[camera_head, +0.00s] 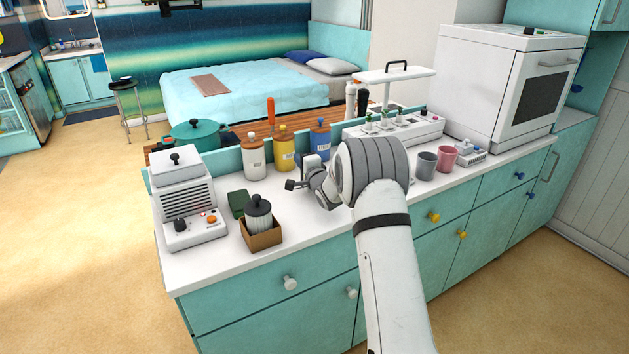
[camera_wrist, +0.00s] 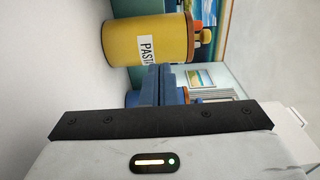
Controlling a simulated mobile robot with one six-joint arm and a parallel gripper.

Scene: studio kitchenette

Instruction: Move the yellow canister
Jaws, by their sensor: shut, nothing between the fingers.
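The yellow canister (camera_head: 285,150) stands upright on the white counter, between a white canister (camera_head: 254,158) and a blue canister (camera_head: 319,139). In the wrist view the yellow canister (camera_wrist: 122,42) lies across the top of the picture, with part of a white label showing. My gripper (camera_head: 291,185) is in front of the canisters, low over the counter. In the wrist view my gripper's fingers (camera_wrist: 164,72) are together and empty, with their tips beside the yellow canister in the picture. I cannot tell whether they touch it.
A brown box with a dark lidded jar (camera_head: 258,209) and a green item (camera_head: 238,203) stand left of my gripper. A white appliance (camera_head: 190,200) is at the counter's left end. Grey (camera_head: 426,165) and pink (camera_head: 447,158) cups stand to the right.

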